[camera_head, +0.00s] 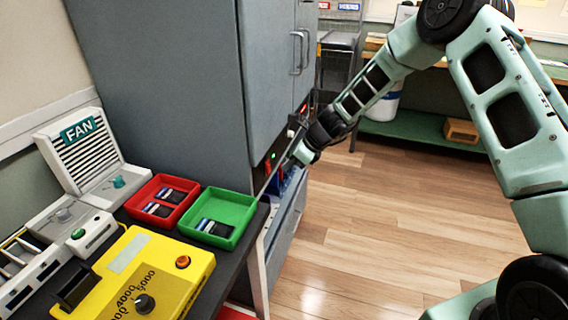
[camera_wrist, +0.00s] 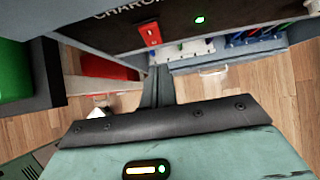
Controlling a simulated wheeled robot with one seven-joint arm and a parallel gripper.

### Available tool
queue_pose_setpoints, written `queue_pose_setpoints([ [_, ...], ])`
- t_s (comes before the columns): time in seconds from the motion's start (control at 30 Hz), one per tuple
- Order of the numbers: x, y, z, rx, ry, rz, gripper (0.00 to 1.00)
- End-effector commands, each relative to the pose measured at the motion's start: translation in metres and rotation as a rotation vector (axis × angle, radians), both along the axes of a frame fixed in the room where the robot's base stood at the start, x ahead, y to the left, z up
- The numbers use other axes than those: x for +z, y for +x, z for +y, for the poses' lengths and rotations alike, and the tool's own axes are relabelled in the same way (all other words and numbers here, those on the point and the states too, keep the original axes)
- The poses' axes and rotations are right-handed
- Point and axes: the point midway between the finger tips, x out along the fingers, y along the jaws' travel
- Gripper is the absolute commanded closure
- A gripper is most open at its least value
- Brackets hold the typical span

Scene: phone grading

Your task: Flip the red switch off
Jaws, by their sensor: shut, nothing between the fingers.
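The red switch (camera_wrist: 150,33) is on a dark panel with partly visible lettering reading "CHARG", in the wrist view. A lit green light (camera_wrist: 200,20) is to its right on the panel. My gripper (camera_wrist: 158,70) is shut and empty, with its thin dark fingers pointing toward the panel just below the switch in the picture. I cannot tell whether the fingertips touch anything. In the head view my gripper (camera_head: 264,192) is beside the grey cabinet, near the green light (camera_head: 273,156); the switch is hard to make out there.
The dark table at left holds a green tray (camera_head: 251,207) and a red tray (camera_head: 134,206) with phones, a yellow machine (camera_head: 196,258) and a fan unit (camera_head: 55,152). The grey cabinet (camera_head: 170,80) stands behind. Blue items (camera_head: 292,186) sit in an open compartment. Wooden floor is clear at right.

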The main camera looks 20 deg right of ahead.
Motion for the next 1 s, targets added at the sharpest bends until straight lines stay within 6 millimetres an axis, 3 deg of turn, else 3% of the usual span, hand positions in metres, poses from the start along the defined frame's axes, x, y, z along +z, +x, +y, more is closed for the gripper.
queue_pose_setpoints([
  [0.2,0.042,-0.017,-0.027,-0.003,-0.003,-0.003,1.00],
  [0.4,0.068,-0.029,-0.043,-0.002,-0.003,-0.001,1.00],
  [0.6,0.079,-0.035,-0.050,-0.001,-0.003,0.000,1.00],
  [1.0,0.078,-0.036,-0.050,-0.001,-0.002,0.001,1.00],
])
